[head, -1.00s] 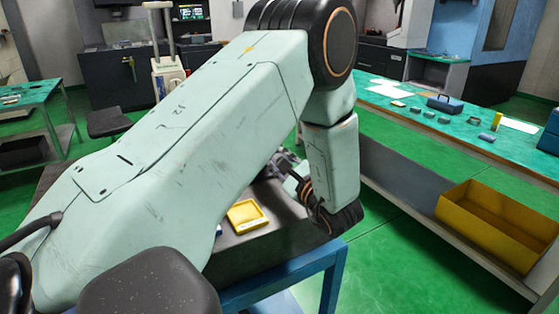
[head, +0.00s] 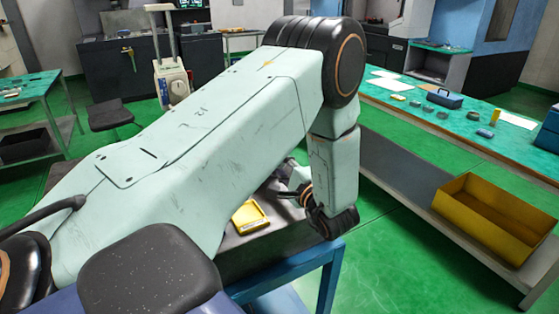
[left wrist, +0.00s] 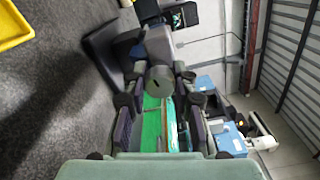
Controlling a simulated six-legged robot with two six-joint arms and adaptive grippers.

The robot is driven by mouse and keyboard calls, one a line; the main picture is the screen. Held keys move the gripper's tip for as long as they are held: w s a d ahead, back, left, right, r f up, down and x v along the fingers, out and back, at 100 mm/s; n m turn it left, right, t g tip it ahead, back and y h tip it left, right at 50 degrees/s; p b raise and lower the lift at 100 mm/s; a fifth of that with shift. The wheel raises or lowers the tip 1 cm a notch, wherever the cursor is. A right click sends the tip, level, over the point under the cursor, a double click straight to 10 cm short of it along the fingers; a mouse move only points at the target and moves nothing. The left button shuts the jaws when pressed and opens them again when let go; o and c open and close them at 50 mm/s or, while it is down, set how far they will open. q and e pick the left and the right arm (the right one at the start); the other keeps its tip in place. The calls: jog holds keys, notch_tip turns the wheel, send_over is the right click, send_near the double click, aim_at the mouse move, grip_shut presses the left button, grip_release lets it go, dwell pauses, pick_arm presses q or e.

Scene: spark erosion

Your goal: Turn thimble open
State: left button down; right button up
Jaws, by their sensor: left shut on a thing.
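In the left wrist view, my left gripper (left wrist: 161,96) is shut on a grey round-ended thimble (left wrist: 160,79), with one dark finger on each side. Beyond the thimble is a dark grey body (left wrist: 158,46) in line with it; its details are hard to make out. In the head view, my left arm comes in from the left and bends down over the near workbench. My left gripper (head: 291,186) points left there, partly hidden by my arm, and the thimble cannot be made out. My right gripper is not in view.
A yellow tray (head: 250,216) lies on the near dark-topped bench (head: 285,241), beside my wrist; it also shows in the left wrist view (left wrist: 12,27). A long green-topped bench (head: 455,122) with small items stands right, a yellow crate (head: 490,219) on its lower shelf. Green floor lies between.

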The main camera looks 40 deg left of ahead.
pick_arm(q)
jog(key=shift+w+r, duration=0.1)
jog(key=shift+w, duration=0.05)
dwell(0.3)
jog(key=c, duration=1.5)
grip_release()
jog(key=o, duration=0.5)
jog(key=shift+w, duration=0.1)
jog(key=shift+c, duration=0.2)
jog(key=shift+s, duration=0.2)
jog(key=v, duration=1.2)
